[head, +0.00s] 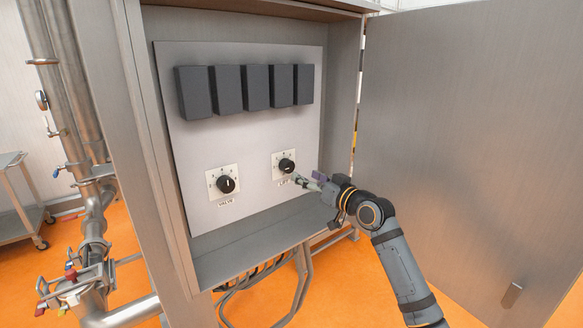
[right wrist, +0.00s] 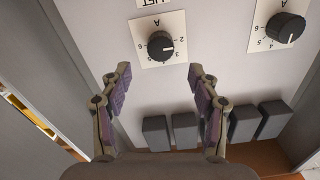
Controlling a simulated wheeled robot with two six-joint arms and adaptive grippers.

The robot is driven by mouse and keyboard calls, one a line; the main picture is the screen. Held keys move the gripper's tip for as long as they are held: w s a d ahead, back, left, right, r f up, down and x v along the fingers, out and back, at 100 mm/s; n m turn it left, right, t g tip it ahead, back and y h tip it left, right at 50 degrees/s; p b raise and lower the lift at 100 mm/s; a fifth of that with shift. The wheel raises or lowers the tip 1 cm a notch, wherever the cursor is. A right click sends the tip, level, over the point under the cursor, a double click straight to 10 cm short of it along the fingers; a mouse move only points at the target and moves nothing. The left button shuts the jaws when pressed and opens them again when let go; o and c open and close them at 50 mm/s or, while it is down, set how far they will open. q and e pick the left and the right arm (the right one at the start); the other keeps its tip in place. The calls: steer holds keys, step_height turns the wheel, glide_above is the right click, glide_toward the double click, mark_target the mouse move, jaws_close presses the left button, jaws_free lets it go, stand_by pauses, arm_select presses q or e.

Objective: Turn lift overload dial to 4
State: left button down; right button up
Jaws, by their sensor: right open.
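The lift dial (head: 287,166) is a round black knob on a white square plate on the cabinet's panel, above the label LIFT. In the right wrist view the lift dial (right wrist: 160,47) appears upside down, its pale mark pointing right, near what looks like 3; the exact setting is hard to read. My right gripper (head: 307,181) is just in front of and slightly below right of the dial. In the wrist view its open fingers (right wrist: 160,73) stand either side of the dial's line, apart from the knob, with nothing between them. My left gripper is out of view.
The valve dial (head: 226,184) sits to the left on the same panel. A row of dark grey boxes (head: 255,90) juts out above. The open cabinet door (head: 460,130) stands right of my arm, and steel pipes (head: 85,130) run at left.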

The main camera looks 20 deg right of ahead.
mark_target(290, 168)
steer(key=p+x, duration=0.2)
steer(key=x, duration=0.5)
steer(key=shift+a+r, duration=0.1)
steer(key=shift+w+a, duration=0.15)
steer(key=shift+w, duration=0.45)
steer(key=c, duration=1.2)
